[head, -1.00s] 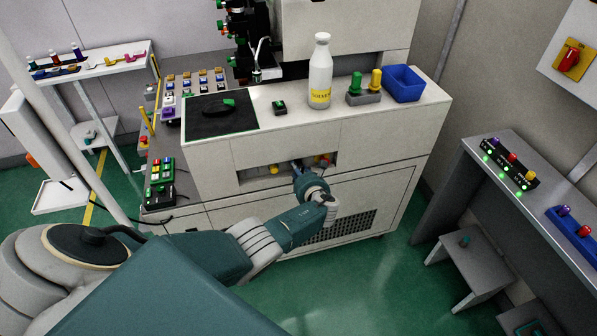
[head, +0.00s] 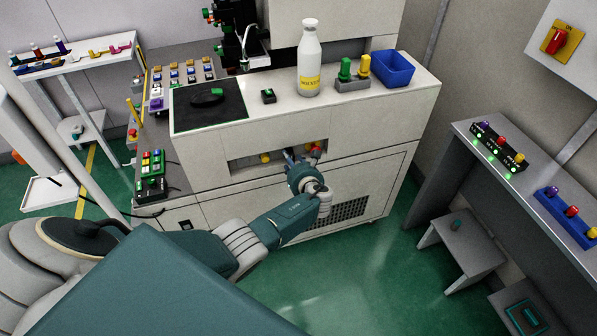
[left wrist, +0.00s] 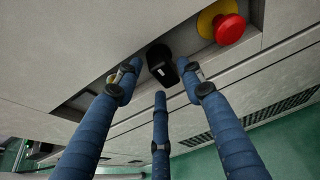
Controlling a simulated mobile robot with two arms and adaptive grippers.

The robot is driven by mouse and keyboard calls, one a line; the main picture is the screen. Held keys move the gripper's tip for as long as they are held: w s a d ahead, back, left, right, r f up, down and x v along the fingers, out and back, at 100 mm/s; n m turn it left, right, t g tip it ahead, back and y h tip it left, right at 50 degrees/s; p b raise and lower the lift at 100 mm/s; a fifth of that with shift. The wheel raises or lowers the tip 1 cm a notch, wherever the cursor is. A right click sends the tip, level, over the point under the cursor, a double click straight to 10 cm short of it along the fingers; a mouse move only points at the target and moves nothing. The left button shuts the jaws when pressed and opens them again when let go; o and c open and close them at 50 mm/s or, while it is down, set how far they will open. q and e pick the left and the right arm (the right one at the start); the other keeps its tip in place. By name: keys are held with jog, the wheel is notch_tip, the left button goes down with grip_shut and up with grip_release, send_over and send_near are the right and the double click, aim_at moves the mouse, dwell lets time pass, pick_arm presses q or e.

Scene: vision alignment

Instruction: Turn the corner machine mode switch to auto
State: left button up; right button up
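The mode switch, a black knob with a white mark (left wrist: 161,64), sits in a recess of the machine's front panel in the left wrist view. My left gripper (left wrist: 160,82) has three blue fingers spread around the knob, two at its sides and one below. The fingers look open; whether any touches the knob I cannot tell. In the head view my left gripper (head: 291,160) reaches into the recess of the white machine (head: 215,155) and hides the knob. My right gripper is not in view.
A red emergency button (left wrist: 231,28) on a yellow base is close to the right of the knob. A yellow part (head: 265,157) sits left in the recess. A bottle (head: 309,65) and blue bin (head: 393,69) stand on the machine. Recess edges are close to the fingers.

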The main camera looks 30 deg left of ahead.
pick_arm(q)
jog(key=v, duration=1)
jog(key=shift+s, duration=0.15)
jog(key=shift+r, duration=0.1)
jog(key=s+d+f+n+g+h, duration=0.2)
jog(key=s+d+f+n+h, duration=0.15)
jog(key=s+f, duration=0.95)
jog(key=s+d+f+n+g+h, duration=0.4)
jog(key=s+f, duration=0.5)
jog(key=f, duration=0.8)
jog(key=s+d+f+n+h, duration=0.1)
jog(key=s+f+n, duration=0.3)
jog(key=s, duration=0.6)
jog(key=s+d+f+n+g+h+b, duration=0.1)
jog(key=s+f+n, duration=0.3)
jog(key=s+n, duration=0.3)
jog(key=s+d+f+n+h, duration=0.1)
jog(key=s+f+n, duration=0.3)
jog(key=s, duration=1)
jog(key=shift+d+n+g+b, duration=0.3)
jog(key=shift+n+g+b, duration=0.1)
jog(key=shift+n, duration=0.25)
